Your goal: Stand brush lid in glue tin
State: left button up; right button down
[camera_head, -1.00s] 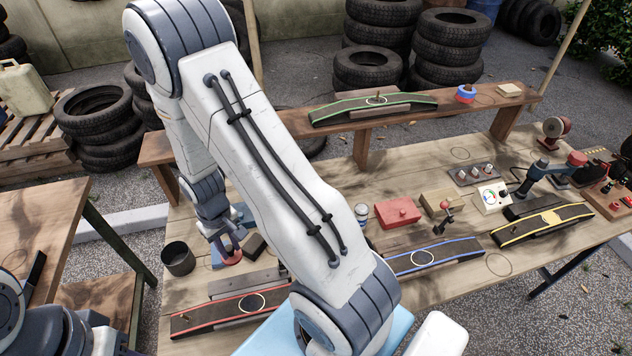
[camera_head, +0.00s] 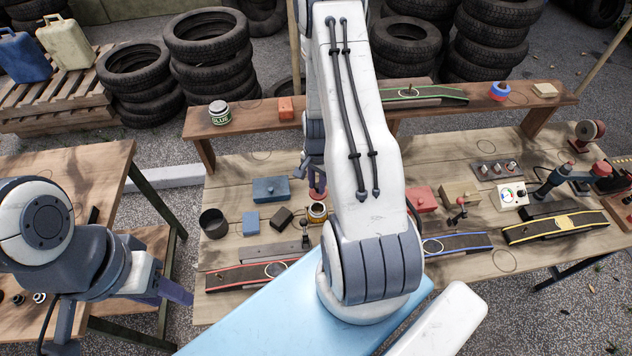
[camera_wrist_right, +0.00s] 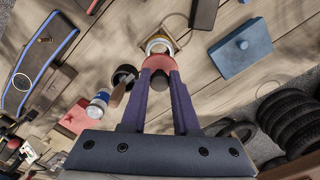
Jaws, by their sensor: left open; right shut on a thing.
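My right gripper (camera_head: 317,190) is shut on the red brush lid (camera_wrist_right: 156,63), seen between its purple fingertips in the right wrist view. A small open tin with a yellow band (camera_head: 317,213) stands on the table right below that gripper. Its pale rim (camera_wrist_right: 160,43) shows just past the lid in the wrist view. I cannot tell whether lid and tin touch, and any brush under the lid is hidden. Another tin, marked GLUE (camera_head: 220,114), stands on the raised shelf at the left. My left gripper (camera_head: 174,291) is open and empty at the lower left.
A dark cup (camera_head: 213,223), a blue knobbed box (camera_head: 271,189), a small blue block (camera_head: 250,222) and a dark block (camera_head: 280,217) lie left of the tin. A red-edged strip (camera_head: 235,277) lies in front. A white-and-blue can (camera_wrist_right: 99,102) stands nearby.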

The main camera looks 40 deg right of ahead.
aim_at(317, 193)
jog(key=shift+f+b, duration=1.75)
jog(key=shift+f, duration=0.5)
jog(key=shift+f+b, duration=1.15)
jog(key=shift+f, duration=0.4)
jog(key=shift+a+f, duration=0.1)
jog(key=shift+f, duration=0.45)
jog(key=shift+c, duration=0.5)
grip_release()
jog(key=shift+r, duration=0.15)
